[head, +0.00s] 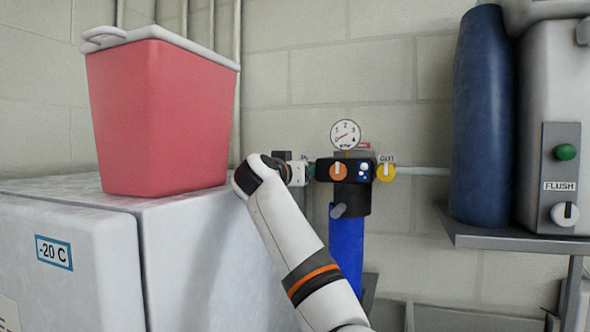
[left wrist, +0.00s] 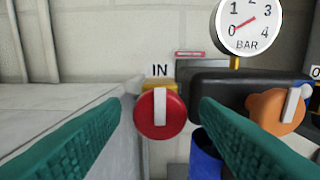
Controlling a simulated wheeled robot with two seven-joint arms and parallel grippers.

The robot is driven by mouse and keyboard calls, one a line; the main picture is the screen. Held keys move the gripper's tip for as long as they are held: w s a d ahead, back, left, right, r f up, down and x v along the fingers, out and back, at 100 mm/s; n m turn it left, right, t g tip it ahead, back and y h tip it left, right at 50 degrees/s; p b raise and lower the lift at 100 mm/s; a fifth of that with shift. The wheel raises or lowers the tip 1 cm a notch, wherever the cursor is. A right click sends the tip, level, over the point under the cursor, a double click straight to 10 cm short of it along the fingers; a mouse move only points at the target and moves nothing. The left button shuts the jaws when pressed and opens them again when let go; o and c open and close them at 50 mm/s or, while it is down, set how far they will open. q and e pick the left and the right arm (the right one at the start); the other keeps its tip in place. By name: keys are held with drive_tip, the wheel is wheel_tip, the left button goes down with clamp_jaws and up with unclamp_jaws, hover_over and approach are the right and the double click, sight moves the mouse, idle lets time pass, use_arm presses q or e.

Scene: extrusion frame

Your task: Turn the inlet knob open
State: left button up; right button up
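The inlet knob (left wrist: 160,114) is red with an upright white bar, under the letters IN, in the left wrist view. My left gripper (left wrist: 160,108) is open, with one teal finger on each side of the knob. I see gaps between the fingers and the knob, and how far the tips reach past it is unclear. In the head view my left gripper (head: 300,173) is at the left end of the dark valve block (head: 358,165) and hides the inlet knob. My right gripper is in neither view.
A pressure gauge (head: 345,134) tops the block, its needle low. A freezer (head: 200,255) with a red bin (head: 160,115) stands left; a blue cylinder (head: 482,120) stands right.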

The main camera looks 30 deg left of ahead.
use_arm(q)
drive_tip(key=c, duration=0.9)
drive_tip(key=n+p, duration=0.1)
drive_tip(key=n, duration=1.6)
drive_tip(key=shift+s+a+f+n+p, duration=0.1)
drive_tip(key=shift+a+f+n+p, duration=0.1)
drive_tip(key=shift+n+p, duration=0.2)
drive_tip(key=o, duration=1)
